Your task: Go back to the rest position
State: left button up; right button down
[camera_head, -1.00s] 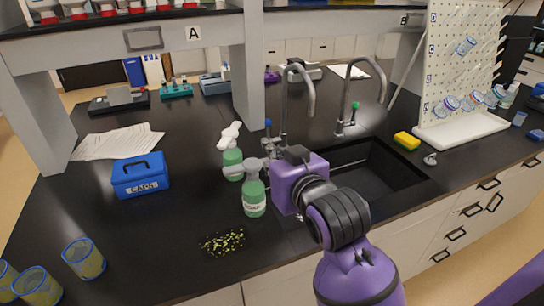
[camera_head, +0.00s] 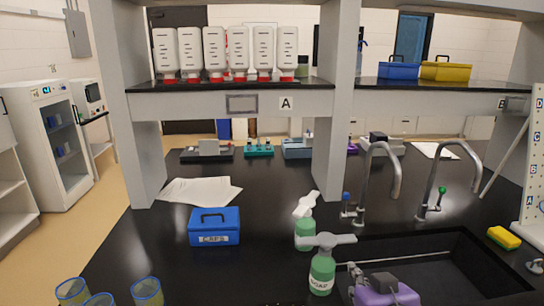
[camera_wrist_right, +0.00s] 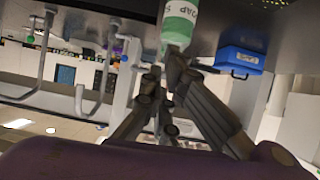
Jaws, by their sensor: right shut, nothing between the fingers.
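My right gripper (camera_head: 355,272) shows at the bottom of the head view, with its purple wrist at the front left corner of the sink. Its fingers are closed together and empty, as the right wrist view (camera_wrist_right: 165,82) also shows. A green soap bottle (camera_head: 322,274) with a white pump top stands just left of the gripper. The bottle also shows past the fingertips in the wrist view (camera_wrist_right: 180,25); whether they touch it I cannot tell. My left gripper is in neither current view.
A second green bottle (camera_head: 305,234) stands behind the first. A blue caps box (camera_head: 214,226), papers (camera_head: 200,191) and several cups (camera_head: 146,291) are on the left. The black sink (camera_head: 450,265) with two tall taps (camera_head: 394,175) lies right. A shelf post (camera_head: 338,100) rises behind.

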jog(key=s+d+f+g, duration=0.1)
jog(key=s+f+g, duration=0.2)
jog(key=s+f, duration=0.6)
jog(key=s+d+f+g+h, duration=0.15)
jog(key=s+f+g, duration=0.25)
jog(key=s+f, duration=0.45)
jog(key=s+d+f+g+y, duration=0.1)
jog(key=s+f+g, duration=0.35)
jog(key=s, duration=0.75)
jog(key=w+a+f+t, duration=0.2)
jog(key=w+f+t, duration=0.2)
jog(key=f, duration=0.3)
jog(key=w+a+f+t, duration=0.2)
jog(key=w+f+t, duration=0.1)
jog(key=f, duration=0.4)
jog(key=shift+w+a+t+y, duration=0.15)
jog(key=shift+w+t+y, duration=0.25)
jog(key=shift+t+y, duration=0.05)
